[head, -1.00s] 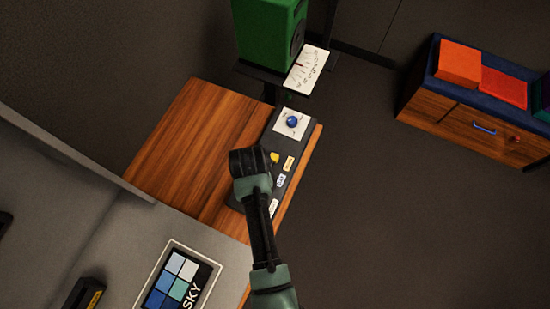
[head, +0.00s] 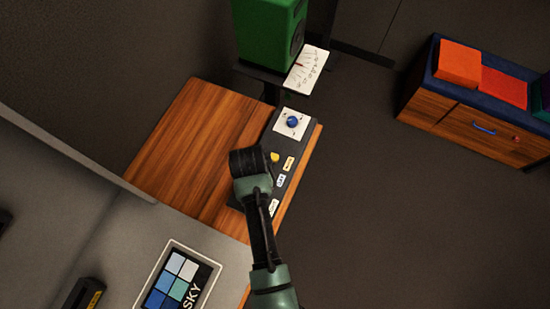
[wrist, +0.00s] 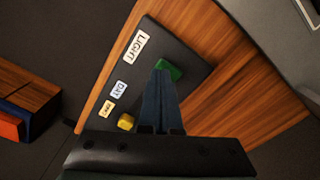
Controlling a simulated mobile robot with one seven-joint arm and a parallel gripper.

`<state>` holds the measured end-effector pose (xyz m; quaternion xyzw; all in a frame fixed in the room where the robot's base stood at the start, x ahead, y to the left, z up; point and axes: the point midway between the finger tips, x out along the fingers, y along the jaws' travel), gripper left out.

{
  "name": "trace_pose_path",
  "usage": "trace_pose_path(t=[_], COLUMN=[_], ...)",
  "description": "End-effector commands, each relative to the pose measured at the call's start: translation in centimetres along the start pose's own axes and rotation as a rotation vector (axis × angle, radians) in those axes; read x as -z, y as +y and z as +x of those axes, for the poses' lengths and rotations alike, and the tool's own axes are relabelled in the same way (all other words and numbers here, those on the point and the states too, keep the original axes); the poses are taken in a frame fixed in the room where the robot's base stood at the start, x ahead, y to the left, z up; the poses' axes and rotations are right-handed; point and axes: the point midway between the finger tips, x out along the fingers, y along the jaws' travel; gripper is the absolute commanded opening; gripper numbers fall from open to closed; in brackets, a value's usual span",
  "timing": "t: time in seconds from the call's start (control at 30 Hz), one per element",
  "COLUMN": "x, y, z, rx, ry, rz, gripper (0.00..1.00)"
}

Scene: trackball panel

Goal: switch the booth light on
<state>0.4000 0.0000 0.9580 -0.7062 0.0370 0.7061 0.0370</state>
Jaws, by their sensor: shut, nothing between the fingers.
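The dark control panel (head: 292,143) lies along the right edge of the wooden desk. In the wrist view, a green button (wrist: 168,70) sits in line with the label "LIGHT" (wrist: 135,46). My gripper (wrist: 161,74) is shut and empty, its fingertips at the green button and covering part of it. I cannot tell whether they touch or press it. In the head view my arm hides the green button and the fingertips. A yellow button (head: 275,157) shows on the panel, and also in the wrist view (wrist: 125,122). No lamp is visible.
A blue trackball (head: 292,121) sits on a white plate at the panel's far end. Labels "DAY" (wrist: 118,90) and another line the panel. The desk's left part (head: 190,130) is clear.

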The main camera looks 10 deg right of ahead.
Motion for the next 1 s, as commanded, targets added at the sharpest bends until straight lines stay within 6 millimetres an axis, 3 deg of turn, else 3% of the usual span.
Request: trace_pose_path(t=[1.0], x=[0.0], y=[0.0], z=[1.4], rx=[0.000], ry=[-0.001], rz=[0.000], gripper=[0.00])
